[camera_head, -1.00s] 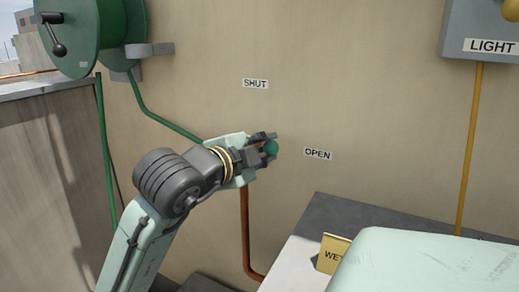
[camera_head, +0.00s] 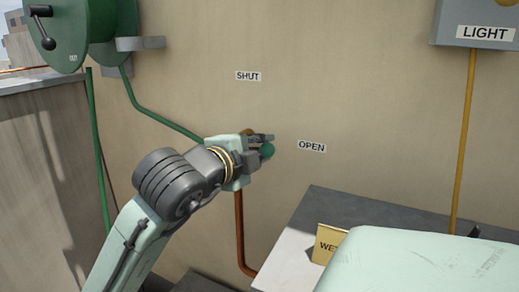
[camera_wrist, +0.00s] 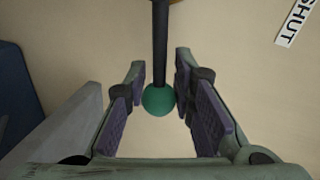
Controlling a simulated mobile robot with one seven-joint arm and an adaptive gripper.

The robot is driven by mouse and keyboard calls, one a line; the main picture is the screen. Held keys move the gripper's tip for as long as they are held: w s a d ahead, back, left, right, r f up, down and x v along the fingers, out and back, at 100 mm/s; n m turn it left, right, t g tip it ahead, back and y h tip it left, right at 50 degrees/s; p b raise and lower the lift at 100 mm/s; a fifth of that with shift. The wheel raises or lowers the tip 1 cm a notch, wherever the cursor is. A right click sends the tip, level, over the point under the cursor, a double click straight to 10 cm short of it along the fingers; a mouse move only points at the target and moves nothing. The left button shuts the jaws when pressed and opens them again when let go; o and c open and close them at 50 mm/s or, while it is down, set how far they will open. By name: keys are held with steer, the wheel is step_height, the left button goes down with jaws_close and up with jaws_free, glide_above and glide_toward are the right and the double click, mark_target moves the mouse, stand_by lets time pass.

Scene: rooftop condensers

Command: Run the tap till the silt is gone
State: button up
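The tap's lever ends in a green ball knob (camera_head: 267,151); in the wrist view the knob (camera_wrist: 159,99) hangs on a dark rod (camera_wrist: 160,42). A little brass (camera_head: 248,131) shows behind my gripper (camera_head: 264,145). In the wrist view the fingers of my gripper (camera_wrist: 161,102) stand either side of the knob, with a narrow gap at each side. The SHUT label (camera_head: 248,76) is above the knob and the OPEN label (camera_head: 312,147) is to its right. The spout and any water or silt are hidden or out of view.
A copper pipe (camera_head: 239,225) runs down the wall below my gripper. A yellow sign (camera_head: 330,243) and a pale green rounded casing (camera_head: 420,262) stand at lower right.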

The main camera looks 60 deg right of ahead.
steer(key=o, duration=0.5)
steer(key=a+r, duration=0.2)
steer(key=a, duration=0.9)
steer(key=shift+s+a+r, duration=0.15)
steer(key=shift+s+a, duration=0.2)
steer(key=shift+a, duration=0.05)
steer(key=shift+c, duration=0.6)
